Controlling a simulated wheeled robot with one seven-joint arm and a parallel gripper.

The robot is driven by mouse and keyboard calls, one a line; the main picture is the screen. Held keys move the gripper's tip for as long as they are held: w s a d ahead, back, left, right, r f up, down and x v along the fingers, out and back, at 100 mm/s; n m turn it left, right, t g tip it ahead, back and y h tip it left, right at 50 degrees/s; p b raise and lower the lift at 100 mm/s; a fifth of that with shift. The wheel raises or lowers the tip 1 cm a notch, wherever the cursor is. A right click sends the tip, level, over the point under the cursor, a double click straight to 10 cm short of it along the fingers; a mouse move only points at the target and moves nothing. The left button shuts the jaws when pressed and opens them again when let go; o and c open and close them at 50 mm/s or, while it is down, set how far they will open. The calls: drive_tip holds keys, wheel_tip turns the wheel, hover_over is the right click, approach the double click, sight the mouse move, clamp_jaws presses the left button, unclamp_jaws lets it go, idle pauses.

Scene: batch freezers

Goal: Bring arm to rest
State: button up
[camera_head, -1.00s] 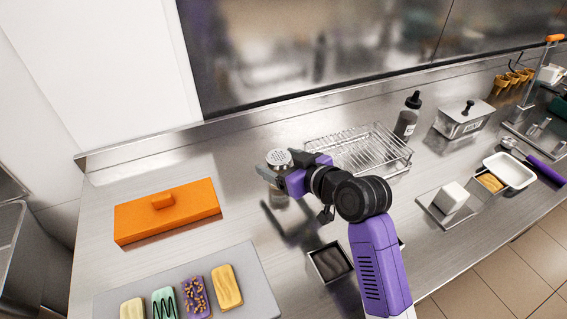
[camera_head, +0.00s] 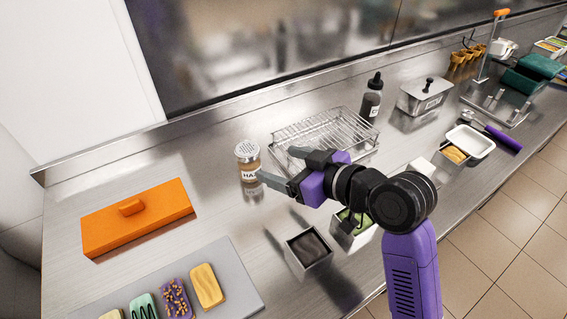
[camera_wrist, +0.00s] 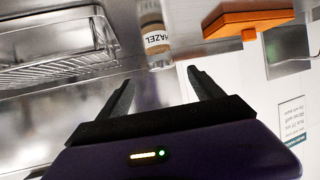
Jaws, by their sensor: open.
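My gripper (camera_head: 279,168) is open and empty above the steel counter, its two fingers pointing left. In the wrist view my gripper (camera_wrist: 160,85) also shows its fingers spread, with nothing between them. A shaker jar (camera_head: 249,165) with a perforated metal lid and a label stands upright on the counter, just left of the fingertips and apart from them. The jar (camera_wrist: 155,38) shows in the wrist view beyond the fingers, its label partly readable as "HAZEL".
A wire rack tray (camera_head: 325,135) stands behind my gripper. A dark-filled container (camera_head: 309,248) is below the arm. An orange lidded box (camera_head: 138,217) and a grey tray (camera_head: 235,270) of decorated bars lie left. A dark bottle (camera_head: 371,98) and a steel bin (camera_head: 425,95) stand farther back.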

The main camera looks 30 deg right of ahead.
idle(0.4)
drive_tip(key=s+d+r+m+t+h, duration=0.2)
drive_tip(key=d+r+m+t+h, duration=0.2)
drive_tip(key=t, duration=0.1)
drive_tip(key=shift+n+g, duration=0.3)
drive_tip(key=s+a+f, duration=0.1)
drive_tip(key=s+f, duration=0.1)
drive_tip(key=s, duration=0.5)
drive_tip(key=s+a+f, duration=0.2)
drive_tip(key=s+f, duration=0.1)
drive_tip(key=s, duration=0.5)
drive_tip(key=s+a+f, duration=0.2)
drive_tip(key=s+f, duration=0.1)
drive_tip(key=s, duration=0.5)
drive_tip(key=shift+a, duration=0.15)
drive_tip(key=s+a+f+g, duration=0.1)
drive_tip(key=s+f+g, duration=0.1)
drive_tip(key=s+f, duration=0.2)
drive_tip(key=s, duration=0.3)
drive_tip(key=shift+s+a+g+y, duration=0.3)
drive_tip(key=shift+s+a, duration=0.1)
